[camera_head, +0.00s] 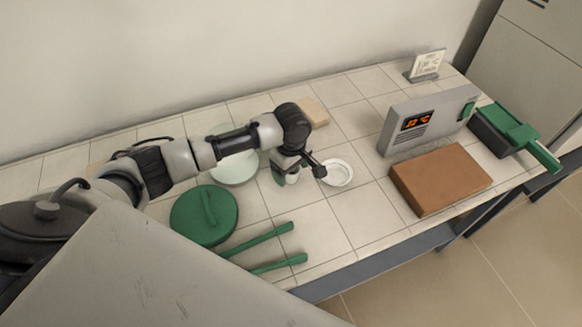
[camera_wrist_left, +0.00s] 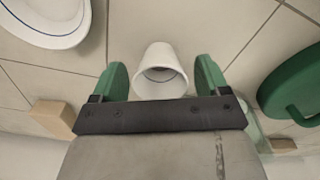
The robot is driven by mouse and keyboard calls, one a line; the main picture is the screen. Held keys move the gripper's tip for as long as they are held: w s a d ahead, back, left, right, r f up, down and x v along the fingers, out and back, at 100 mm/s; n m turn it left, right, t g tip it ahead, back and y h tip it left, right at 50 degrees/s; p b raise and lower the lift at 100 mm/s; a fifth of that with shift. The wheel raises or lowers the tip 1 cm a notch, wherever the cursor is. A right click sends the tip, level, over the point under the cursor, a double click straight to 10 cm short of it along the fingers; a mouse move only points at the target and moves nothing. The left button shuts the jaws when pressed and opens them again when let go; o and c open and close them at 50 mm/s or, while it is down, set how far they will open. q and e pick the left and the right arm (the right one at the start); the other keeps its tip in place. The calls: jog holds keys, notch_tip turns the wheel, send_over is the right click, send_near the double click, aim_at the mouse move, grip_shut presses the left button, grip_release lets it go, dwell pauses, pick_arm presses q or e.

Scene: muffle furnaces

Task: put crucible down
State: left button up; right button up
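A small white crucible (camera_wrist_left: 160,68) is between the two green fingers of my left gripper (camera_wrist_left: 163,78) in the left wrist view. A narrow gap shows on each side of it, so the gripper looks open around it and not clamped. In the head view my left gripper (camera_head: 287,174) points down low over the tiled bench, left of a shallow white dish (camera_head: 338,173). The crucible is mostly hidden there by the gripper. The dish also shows at the upper left of the left wrist view (camera_wrist_left: 48,22). My right gripper is not in view.
A round green lid (camera_head: 203,216) and green-handled tongs (camera_head: 260,240) lie to the left and front. A pale round dish (camera_head: 234,170) and wooden block (camera_head: 313,111) are close by. A brown brick (camera_head: 440,178) and grey control box (camera_head: 428,119) stand right. Tiles before the dish are clear.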

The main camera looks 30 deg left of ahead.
pick_arm(q)
jog(key=shift+r, duration=0.1)
notch_tip(320, 180, up, 12)
dwell(0.5)
dwell(0.5)
